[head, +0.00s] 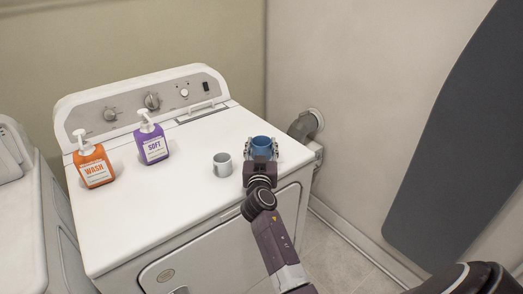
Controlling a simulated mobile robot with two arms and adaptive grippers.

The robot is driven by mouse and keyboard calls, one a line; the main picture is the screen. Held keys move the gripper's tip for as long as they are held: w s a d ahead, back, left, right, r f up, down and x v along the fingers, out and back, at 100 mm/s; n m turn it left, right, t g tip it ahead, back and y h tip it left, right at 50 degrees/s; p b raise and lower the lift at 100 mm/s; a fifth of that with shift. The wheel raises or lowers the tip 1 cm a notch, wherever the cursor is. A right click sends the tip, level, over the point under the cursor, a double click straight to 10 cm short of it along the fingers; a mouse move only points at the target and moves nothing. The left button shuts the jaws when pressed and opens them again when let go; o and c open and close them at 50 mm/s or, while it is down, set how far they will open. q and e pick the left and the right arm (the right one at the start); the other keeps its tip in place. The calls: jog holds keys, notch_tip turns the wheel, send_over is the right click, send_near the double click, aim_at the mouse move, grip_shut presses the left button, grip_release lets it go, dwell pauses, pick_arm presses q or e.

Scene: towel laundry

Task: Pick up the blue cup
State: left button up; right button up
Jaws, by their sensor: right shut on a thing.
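The blue cup (262,142) is upright at the right side of the white machine's top. My right gripper (261,152) comes from the front and is shut on the blue cup, with one finger on each side of it. The gripper hides the cup's lower front, so I cannot tell whether the cup touches the surface. My left gripper is not in view.
A grey cup (222,167) stands just left of my right gripper. An orange WASH bottle (94,166) and a purple SOFT bottle (152,144) stand further left on the white machine (190,185). A dark ironing board (450,140) leans on the right wall.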

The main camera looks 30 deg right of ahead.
jog(key=shift+r, duration=0.55)
notch_tip(320, 180, up, 19)
jog(key=p, duration=0.1)
jog(key=s+a+f+n+t+y, duration=0.25)
jog(key=s+a+f+y, duration=0.25)
jog(key=s+a+f, duration=0.55)
jog(key=s+a+f+n+y, duration=0.2)
jog(key=s+a, duration=0.4)
jog(key=s+a+f+n+y, duration=0.2)
jog(key=s+a+y, duration=0.1)
jog(key=s+a, duration=0.4)
jog(key=shift+f+t, duration=0.35)
jog(key=shift+n, duration=0.25)
